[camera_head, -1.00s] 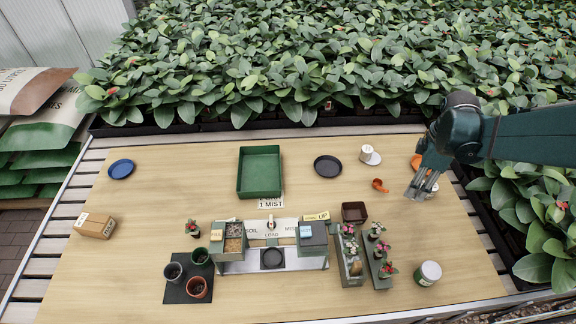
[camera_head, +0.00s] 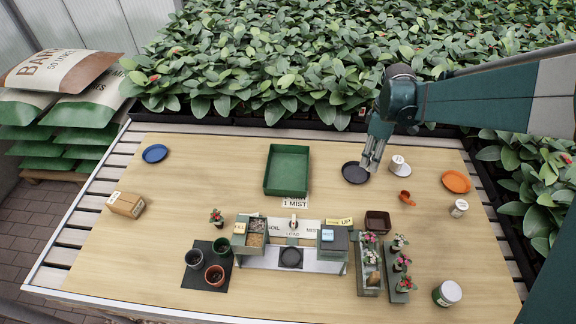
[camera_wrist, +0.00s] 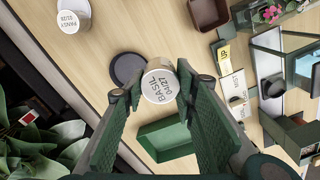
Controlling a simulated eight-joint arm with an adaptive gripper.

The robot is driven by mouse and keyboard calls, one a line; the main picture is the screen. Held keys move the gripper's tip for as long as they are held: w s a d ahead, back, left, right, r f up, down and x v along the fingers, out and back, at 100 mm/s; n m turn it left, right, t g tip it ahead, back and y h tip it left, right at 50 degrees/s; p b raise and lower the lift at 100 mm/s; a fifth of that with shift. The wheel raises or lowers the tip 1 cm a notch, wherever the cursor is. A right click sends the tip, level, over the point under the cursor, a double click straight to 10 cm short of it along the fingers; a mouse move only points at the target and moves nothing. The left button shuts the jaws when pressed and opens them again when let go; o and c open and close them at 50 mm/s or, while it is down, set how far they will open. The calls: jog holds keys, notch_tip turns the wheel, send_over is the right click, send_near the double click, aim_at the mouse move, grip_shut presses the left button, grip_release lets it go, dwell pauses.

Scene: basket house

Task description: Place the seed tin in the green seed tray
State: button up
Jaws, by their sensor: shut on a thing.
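My gripper (camera_head: 370,164) is shut on a round white seed tin (camera_wrist: 160,84), whose lid reads "BASIL 06/27" in the wrist view. In the head view my fingers hide most or all of this tin. It is held by the dark saucer (camera_head: 356,172), to the right of the green seed tray (camera_head: 287,172). The tray is empty, and part of it shows between my fingers in the wrist view (camera_wrist: 167,137).
A white tin (camera_head: 398,164) labelled "PANSY" stands on a white saucer. Another pale tin (camera_head: 459,208) stands near the orange saucer (camera_head: 456,181). An orange scoop (camera_head: 405,198) lies nearby. Planters and a labelled station (camera_head: 292,256) fill the front.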

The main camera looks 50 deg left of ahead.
jog(key=s+a, duration=0.3)
jog(key=a, duration=0.4)
jog(key=s+a, duration=0.3)
jog(key=a, duration=0.3)
send_over(287, 173)
jog(key=shift+f, duration=2.8)
jog(key=shift+f, duration=0.1)
jog(key=shift+f, duration=3.05)
jog(key=shift+f+b, duration=0.4)
jog(key=shift+f, duration=1.5)
jog(key=shift+f, duration=0.15)
